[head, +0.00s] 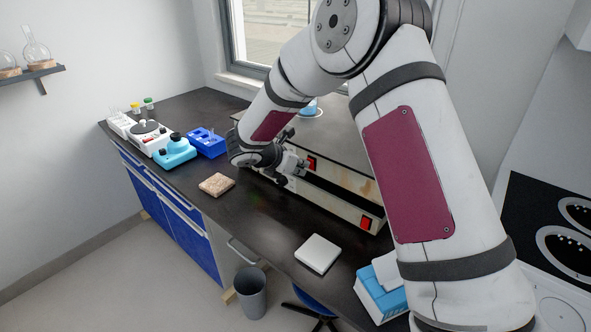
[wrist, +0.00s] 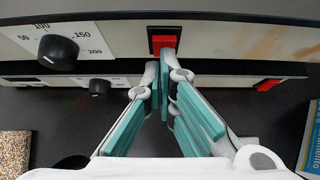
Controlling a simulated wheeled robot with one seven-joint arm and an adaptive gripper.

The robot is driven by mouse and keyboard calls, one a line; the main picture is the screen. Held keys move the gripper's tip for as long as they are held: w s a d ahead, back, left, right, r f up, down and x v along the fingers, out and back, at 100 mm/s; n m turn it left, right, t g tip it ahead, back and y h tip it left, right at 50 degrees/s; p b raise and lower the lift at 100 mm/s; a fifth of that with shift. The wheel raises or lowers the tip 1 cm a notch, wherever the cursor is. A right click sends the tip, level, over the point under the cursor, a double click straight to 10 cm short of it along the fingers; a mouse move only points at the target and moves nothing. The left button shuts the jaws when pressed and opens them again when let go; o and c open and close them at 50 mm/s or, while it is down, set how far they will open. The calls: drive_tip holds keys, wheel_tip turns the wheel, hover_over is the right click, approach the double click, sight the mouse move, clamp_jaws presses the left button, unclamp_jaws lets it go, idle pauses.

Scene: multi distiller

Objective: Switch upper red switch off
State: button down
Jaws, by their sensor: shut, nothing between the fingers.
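The upper red switch (wrist: 163,41) sits in a black frame on the upper cream front panel (wrist: 225,42). Its top half looks dark red and its lower part brighter red. It also shows in the head view (head: 312,163). My gripper (wrist: 168,58) is shut and empty, with its fingertips right at the lower edge of the upper switch. I cannot tell whether they touch it. The lower red switch (wrist: 268,85) is on the lower panel, to the right and clear of my fingers; it also shows in the head view (head: 366,223).
A large black knob (wrist: 58,52) is left of the upper switch and a smaller knob (wrist: 99,87) is below. A cork pad (head: 216,184), a white pad (head: 318,253) and a blue box (head: 378,297) lie on the dark bench. Bench in front is partly clear.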

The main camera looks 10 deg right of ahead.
drive_tip(key=shift+w+d+r, duration=0.2)
drive_tip(key=shift+w+d, duration=0.05)
drive_tip(key=shift+d, duration=0.1)
idle(0.3)
drive_tip(key=shift+r, duration=0.1)
drive_tip(key=shift+r, duration=0.7)
drive_tip(key=shift+a, duration=0.15)
